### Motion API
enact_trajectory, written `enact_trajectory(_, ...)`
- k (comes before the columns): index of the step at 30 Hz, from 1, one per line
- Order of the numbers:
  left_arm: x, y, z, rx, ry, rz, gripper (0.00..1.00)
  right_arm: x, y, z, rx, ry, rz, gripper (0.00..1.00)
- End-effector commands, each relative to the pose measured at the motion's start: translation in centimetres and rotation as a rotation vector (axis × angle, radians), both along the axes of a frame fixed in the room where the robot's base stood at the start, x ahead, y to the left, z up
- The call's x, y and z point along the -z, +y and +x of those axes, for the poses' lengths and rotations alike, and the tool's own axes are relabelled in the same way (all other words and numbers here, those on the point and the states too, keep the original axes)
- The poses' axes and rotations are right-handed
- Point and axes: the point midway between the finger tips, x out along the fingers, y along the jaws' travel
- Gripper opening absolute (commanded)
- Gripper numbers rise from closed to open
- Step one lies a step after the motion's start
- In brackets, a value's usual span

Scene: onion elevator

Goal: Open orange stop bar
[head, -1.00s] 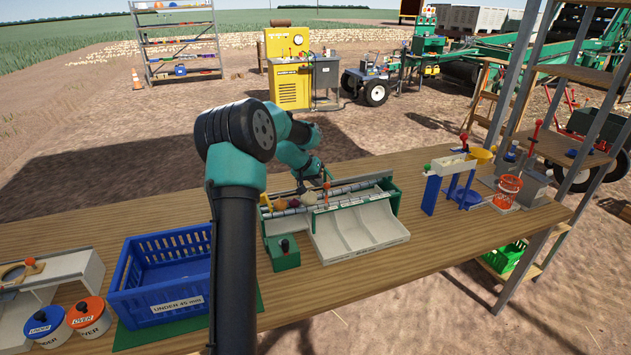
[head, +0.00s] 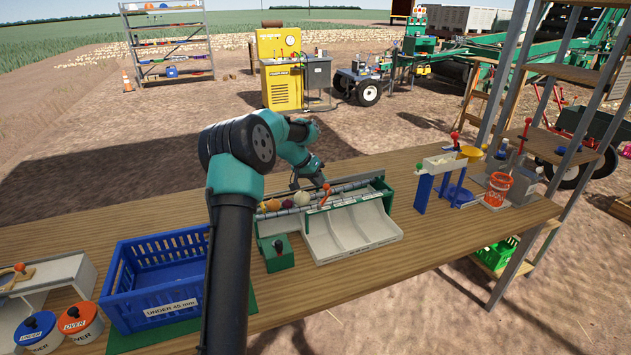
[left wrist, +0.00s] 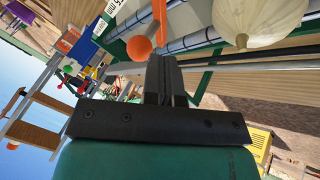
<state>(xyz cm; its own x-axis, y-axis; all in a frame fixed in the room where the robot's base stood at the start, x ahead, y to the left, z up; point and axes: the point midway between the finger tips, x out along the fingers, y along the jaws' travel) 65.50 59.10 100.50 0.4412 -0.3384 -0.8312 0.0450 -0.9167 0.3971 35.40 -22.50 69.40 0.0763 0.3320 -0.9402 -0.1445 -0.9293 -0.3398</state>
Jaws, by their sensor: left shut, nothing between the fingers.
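The orange stop bar (head: 324,194) is a small orange-knobbed lever on the roller sorter (head: 355,232), leaning slightly right. My left gripper (head: 295,184) is just left of the knob, over the back of the rollers, shut and empty. In the left wrist view the shut fingers (left wrist: 166,80) point toward the sorter. The orange knob (left wrist: 139,48) is beside their tips on the left; whether they touch is unclear. A pale onion (left wrist: 255,22) is to the right. My right gripper is not in view.
Several onions (head: 300,198) lie on the rollers left of the lever. A green box with a black knob (head: 278,250) stands at the sorter's front left. A blue crate (head: 158,285) is farther left, and a blue-legged stand (head: 425,190) is to the right.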

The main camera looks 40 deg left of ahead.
Motion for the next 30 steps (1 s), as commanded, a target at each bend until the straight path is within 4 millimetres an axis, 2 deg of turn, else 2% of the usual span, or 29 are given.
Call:
enact_trajectory(8, -0.2, 1.1, -0.1, -0.002, 0.0, 0.001, 0.0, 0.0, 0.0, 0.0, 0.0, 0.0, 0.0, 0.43)
enact_trajectory(14, -0.7, 3.8, -0.3, -0.002, 0.0, 0.001, 0.0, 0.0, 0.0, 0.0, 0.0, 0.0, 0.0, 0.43)
enact_trajectory(24, -6.1, 6.5, -2.9, -0.001, -0.003, 0.002, 0.0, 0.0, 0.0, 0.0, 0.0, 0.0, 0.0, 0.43)
enact_trajectory(30, -8.4, 7.5, -4.0, -0.001, -0.001, 0.001, 0.0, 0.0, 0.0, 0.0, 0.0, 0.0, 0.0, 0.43)
